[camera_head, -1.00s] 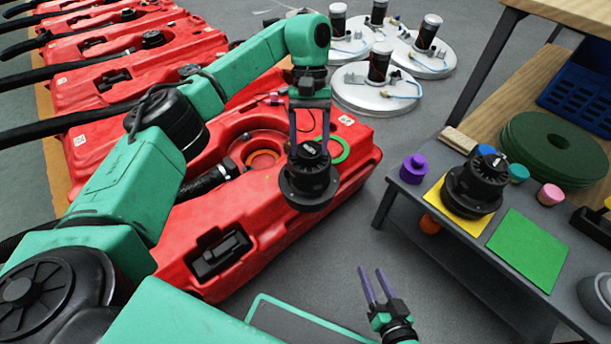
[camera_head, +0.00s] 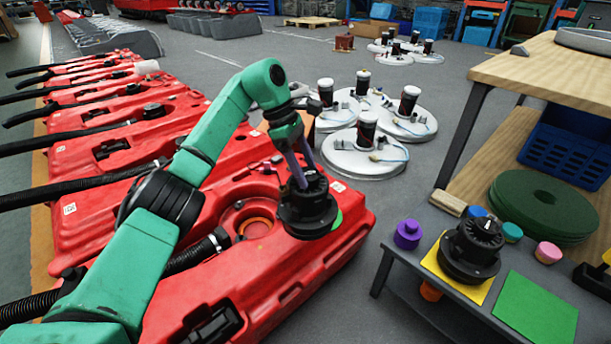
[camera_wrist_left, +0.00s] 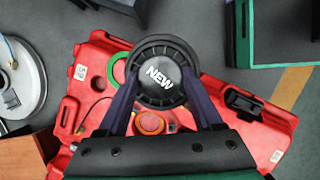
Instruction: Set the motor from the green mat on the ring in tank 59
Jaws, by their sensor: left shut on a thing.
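My left gripper (camera_head: 301,178) is shut on a round black motor (camera_head: 307,210), holding it over the nearest red tank (camera_head: 265,285). The motor's top reads "NEW" in the left wrist view (camera_wrist_left: 159,76). A green ring (camera_head: 337,219) on that tank is partly hidden by the motor; it also shows beside the motor in the wrist view (camera_wrist_left: 112,72). An orange ring (camera_head: 257,220) lies in an opening on the tank. The green mat (camera_head: 537,308) is bare. My right gripper is not in view.
Another black motor (camera_head: 470,248) stands on the yellow mat (camera_head: 432,262) on the grey bench, near a purple knobbed piece (camera_head: 407,234). More red tanks (camera_head: 115,165) line the left. White discs with black cylinders (camera_head: 362,158) stand on the floor behind. Grey floor lies between tank and bench.

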